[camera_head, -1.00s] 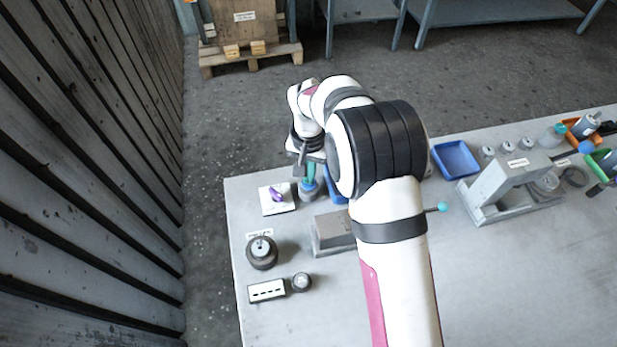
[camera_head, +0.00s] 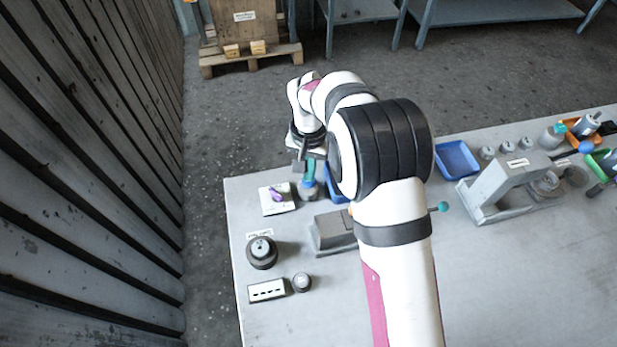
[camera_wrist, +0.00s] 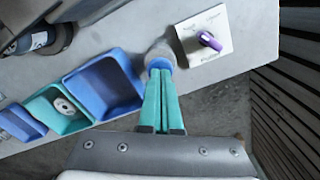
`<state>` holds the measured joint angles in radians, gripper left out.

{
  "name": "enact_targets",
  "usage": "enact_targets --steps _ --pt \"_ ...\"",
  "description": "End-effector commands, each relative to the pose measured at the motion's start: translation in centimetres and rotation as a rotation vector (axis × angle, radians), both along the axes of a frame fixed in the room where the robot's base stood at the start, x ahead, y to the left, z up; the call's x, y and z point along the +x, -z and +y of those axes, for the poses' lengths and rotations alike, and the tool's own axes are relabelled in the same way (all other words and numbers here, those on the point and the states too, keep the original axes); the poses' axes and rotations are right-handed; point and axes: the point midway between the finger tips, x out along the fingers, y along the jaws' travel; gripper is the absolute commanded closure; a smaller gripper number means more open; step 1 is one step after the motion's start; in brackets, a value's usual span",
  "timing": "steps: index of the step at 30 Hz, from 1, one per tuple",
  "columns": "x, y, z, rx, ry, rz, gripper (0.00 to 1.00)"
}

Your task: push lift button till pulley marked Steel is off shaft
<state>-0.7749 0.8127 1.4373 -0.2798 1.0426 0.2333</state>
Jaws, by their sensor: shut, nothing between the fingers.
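My gripper (camera_wrist: 160,74) is shut and empty, its two teal fingers side by side. Its tips are at the blue top of a round grey post (camera_wrist: 161,54), which may be the lift button. I cannot tell whether they press it or hover just over it. In the head view my gripper (camera_head: 309,183) is at the far left of the table, partly hidden by my arm. No marking "Steel" is readable on any pulley, and no pulley on a shaft is clear.
A white plate with a purple knob (camera_wrist: 207,40) is beside the post. Blue (camera_wrist: 104,86) and teal (camera_wrist: 59,108) bins stand on its other side.

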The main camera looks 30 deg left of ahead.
Motion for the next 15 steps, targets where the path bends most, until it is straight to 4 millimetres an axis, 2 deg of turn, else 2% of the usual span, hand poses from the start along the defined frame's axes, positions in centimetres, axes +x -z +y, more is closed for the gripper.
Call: enact_targets --steps 8,15 --pt "0.0 0.06 0.0 0.0 0.0 0.0 1.0" --pt "-0.01 0.96 0.01 0.0 0.0 0.001 1.0"
